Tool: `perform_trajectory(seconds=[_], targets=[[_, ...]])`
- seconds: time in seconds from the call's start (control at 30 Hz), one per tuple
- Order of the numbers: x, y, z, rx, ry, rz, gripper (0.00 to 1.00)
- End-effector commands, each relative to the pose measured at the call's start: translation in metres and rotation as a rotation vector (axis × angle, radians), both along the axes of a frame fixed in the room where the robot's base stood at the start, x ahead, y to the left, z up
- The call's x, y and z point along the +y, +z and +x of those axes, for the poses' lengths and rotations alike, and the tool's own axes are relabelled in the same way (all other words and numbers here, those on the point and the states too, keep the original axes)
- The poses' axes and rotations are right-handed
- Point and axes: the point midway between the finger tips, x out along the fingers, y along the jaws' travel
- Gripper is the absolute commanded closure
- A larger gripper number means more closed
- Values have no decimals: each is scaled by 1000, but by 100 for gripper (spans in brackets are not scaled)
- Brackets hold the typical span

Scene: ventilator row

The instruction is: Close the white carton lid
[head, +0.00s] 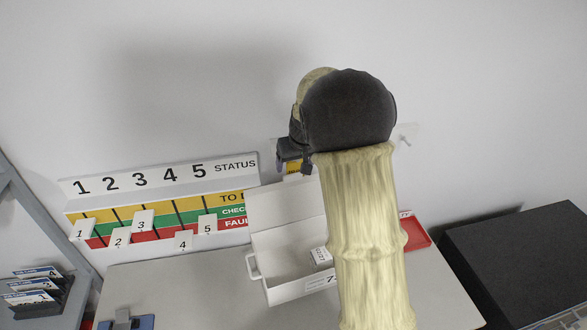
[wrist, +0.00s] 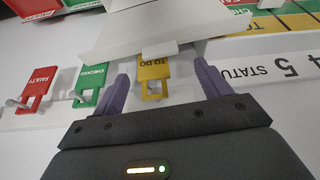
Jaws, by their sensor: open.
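The white carton (head: 262,255) stands on the table with its lid (head: 283,206) raised at the back, so its inside shows. A small white labelled box (head: 321,257) lies in it. My arm covers the carton's right side in the head view. In the wrist view, which is upside down, a white panel that looks like the lid (wrist: 165,22) is at the top, with a small tab at its edge. My gripper (wrist: 160,82) is open and empty, its purple fingers on either side below that tab. I cannot tell whether they touch the lid.
Behind hang a yellow TO DO tag (wrist: 153,70), a green CHECKED tag (wrist: 90,83) and a red FAULTY tag (wrist: 38,88). A status board (head: 160,200) is on the wall. A red tray (head: 416,235) and a black block (head: 520,255) are at right.

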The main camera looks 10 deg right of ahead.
Motion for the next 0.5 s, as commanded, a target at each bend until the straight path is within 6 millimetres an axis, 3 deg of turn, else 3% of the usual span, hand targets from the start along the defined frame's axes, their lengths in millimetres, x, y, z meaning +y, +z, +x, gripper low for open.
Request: perform_trajectory(seconds=[0.3,0.5], targets=[[2,-44,18,2,-1,0,24],[3,-56,23,0,0,0,24]])
